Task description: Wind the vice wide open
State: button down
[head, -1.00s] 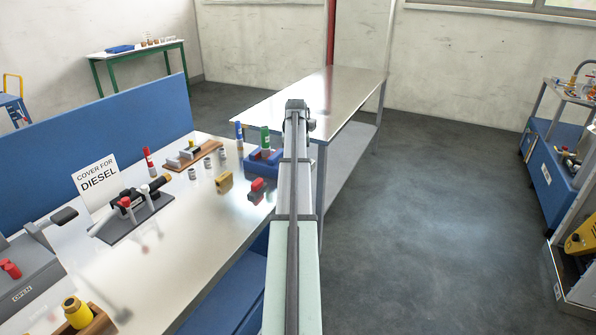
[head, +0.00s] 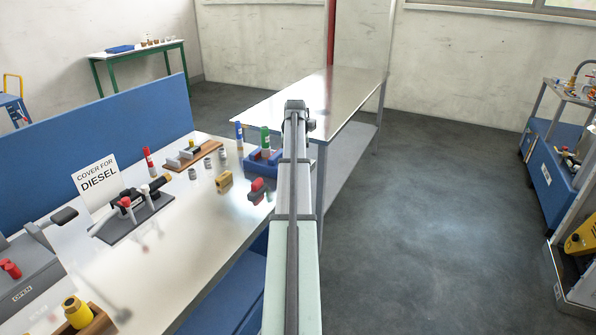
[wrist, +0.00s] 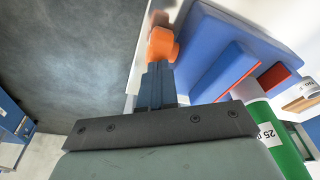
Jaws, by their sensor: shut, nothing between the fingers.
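The blue vice (head: 262,162) stands at the right end of the bench in the head view, left of my arm. In the wrist view, its blue body (wrist: 207,45) fills the upper right, with a second blue block beside it and orange-red faces between and beside them. An orange handle part (wrist: 162,44) sticks out at its left end. A red piece (head: 257,184) with a dark part shows at the vice's front in the head view. My gripper (wrist: 157,70) is shut and empty, its fingertips at the orange part; I cannot tell if they touch. My arm hides the fingers in the head view.
A green bottle (head: 265,138) stands close to the vice and beside my gripper in the wrist view (wrist: 272,135). A yellow block (head: 224,180), small grey cylinders and a black clamp fixture (head: 140,213) lie further left. Open floor (head: 430,200) lies right.

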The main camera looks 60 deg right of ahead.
jog(key=shift+a, duration=0.1)
dwell(0.4)
jog(key=shift+r, duration=0.65)
jog(key=shift+d, duration=0.2)
jog(key=shift+d, duration=0.3)
jog(key=shift+r, duration=0.1)
jog(key=shift+w+d+v, duration=0.1)
jog(key=shift+d+v, duration=0.1)
jog(key=shift+v, duration=1)
jog(key=shift+w+d+v, duration=0.15)
jog(key=shift+d+v, duration=0.05)
jog(key=shift+v, duration=1)
